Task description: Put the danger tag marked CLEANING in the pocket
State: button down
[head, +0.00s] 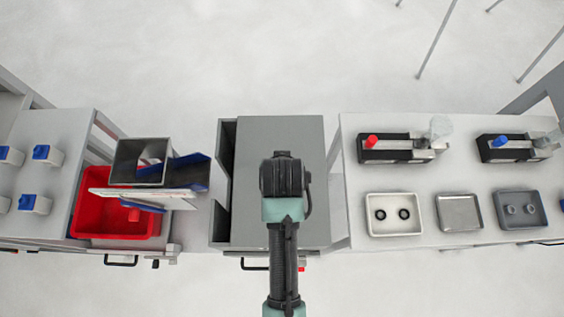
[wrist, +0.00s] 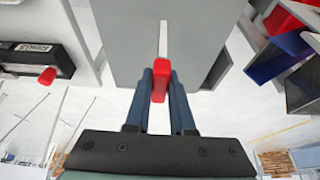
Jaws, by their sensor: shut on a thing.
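In the wrist view my gripper (wrist: 160,72) is shut on a small red piece (wrist: 160,82) between its fingertips. A narrow pale strip (wrist: 163,38) lies in line with the red piece, against a grey surface; I cannot tell if they are joined. No CLEANING lettering is readable, so I cannot confirm that the red piece is the tag. In the head view my arm reaches over the grey cabinet and hides the fingertips. I cannot make out the pocket for certain.
The grey cabinet (head: 260,135) stands in the middle. Left of it are a red bin (head: 88,212), a grey open box (head: 128,150) and a tilted white board (head: 170,198). A right-hand table (head: 430,180) holds trays and two black fixtures. A small red part (head: 301,269) shows at the cabinet front.

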jog(key=shift+f, duration=2.1)
jog(key=shift+f, duration=0.1)
jog(key=c, duration=0.8)
grip_release()
jog(key=shift+o, duration=0.2)
